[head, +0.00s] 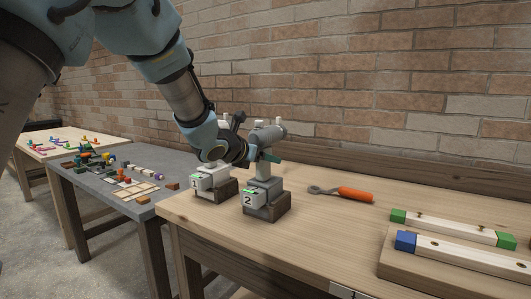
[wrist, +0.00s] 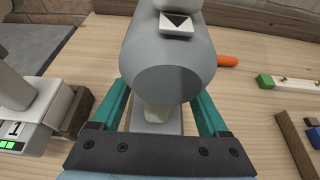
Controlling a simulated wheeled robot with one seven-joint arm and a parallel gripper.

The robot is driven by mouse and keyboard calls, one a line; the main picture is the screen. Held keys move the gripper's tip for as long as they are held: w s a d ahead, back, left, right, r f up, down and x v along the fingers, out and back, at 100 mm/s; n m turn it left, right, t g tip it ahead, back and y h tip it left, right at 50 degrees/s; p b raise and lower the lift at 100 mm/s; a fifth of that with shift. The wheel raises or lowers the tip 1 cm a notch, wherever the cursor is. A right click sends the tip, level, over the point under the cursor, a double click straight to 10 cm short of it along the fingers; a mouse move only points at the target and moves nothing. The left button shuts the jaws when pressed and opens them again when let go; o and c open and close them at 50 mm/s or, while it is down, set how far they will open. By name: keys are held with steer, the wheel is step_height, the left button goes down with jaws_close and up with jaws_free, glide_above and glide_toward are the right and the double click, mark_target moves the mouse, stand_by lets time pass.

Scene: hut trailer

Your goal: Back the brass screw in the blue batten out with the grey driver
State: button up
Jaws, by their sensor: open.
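A grey driver (head: 266,137) with a fat rounded body stands upright in the dock marked 2 (head: 264,205). In the wrist view the grey driver (wrist: 168,55) fills the middle, between the two teal fingers of my gripper (wrist: 163,103). The fingers are open, one on each side of it; I cannot tell whether either touches it. The blue batten (head: 463,255), a pale strip with a blue end block (head: 405,240), lies at the front right on a wooden board. A small dark spot (head: 433,244) shows on it, too small to tell as screw or hole.
A dock marked 1 (head: 203,184) stands close left, its tool partly hidden by my arm. An orange-handled wrench (head: 355,194) lies right of the docks. A green-ended batten (head: 455,227) lies behind the blue one. The bench middle is clear.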

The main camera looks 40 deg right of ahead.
steer(key=shift+w+d+f, duration=0.15)
steer(key=shift+d+f, duration=0.1)
steer(key=shift+d, duration=0.35)
steer(key=shift+c, duration=0.3)
jaws_close()
stand_by(0.6)
steer(key=shift+r, duration=0.15)
